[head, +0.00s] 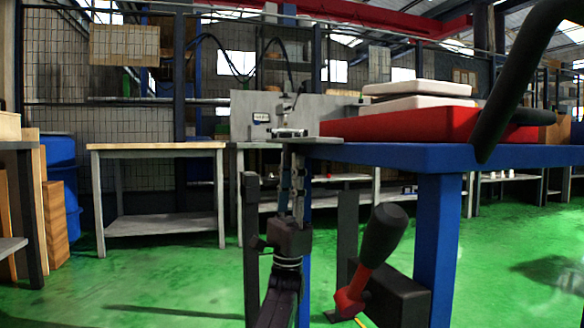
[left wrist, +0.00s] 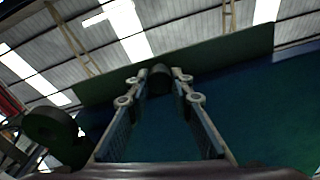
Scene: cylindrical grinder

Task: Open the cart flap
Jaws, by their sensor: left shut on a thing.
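The blue cart (head: 438,230) stands at right, with its flat top (head: 400,152) running toward the middle of the head view. My left gripper (head: 291,158) points up at the left end of that top, just under a thin grey plate (head: 318,140). In the left wrist view its fingers (left wrist: 160,82) close on a dark rounded piece (left wrist: 160,78) at the edge of a blue-green panel's underside (left wrist: 255,110). This panel seems to be the cart flap; its exact joint with the cart is hidden. My right gripper is in neither view.
A red case (head: 420,123) with pale lids (head: 418,89) lies on the cart. A red lever with a black grip (head: 382,235) stands out below the top, near my left arm. A wooden-topped table (head: 155,147) stands at left. Green floor between is clear.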

